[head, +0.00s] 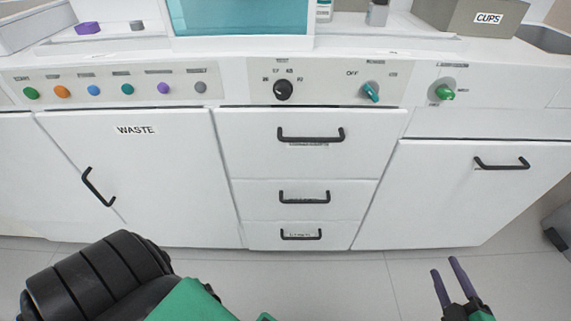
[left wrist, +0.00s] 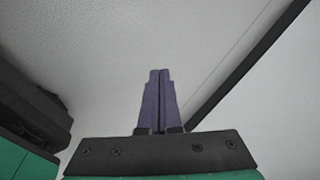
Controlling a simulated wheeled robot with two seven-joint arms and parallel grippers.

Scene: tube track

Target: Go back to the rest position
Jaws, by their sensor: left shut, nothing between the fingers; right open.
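My right gripper (head: 448,284) is at the lower right of the head view, low in front of the cabinets. Its two purple fingers are apart with nothing between them. My left gripper (left wrist: 159,82) shows in the left wrist view, with its purple fingers together and nothing held. Its fingers are not visible in the head view, where only the black and green links of my left arm show at the lower left. Both grippers are clear of the cabinet fronts in what I can see.
A white cabinet row stands ahead, with a WASTE door (head: 160,170), a drawer stack (head: 300,165) and a right door (head: 480,200). Knobs and coloured buttons line the panel above. A CUPS box (head: 470,18) sits on the counter. The grey floor (head: 345,285) in front is clear.

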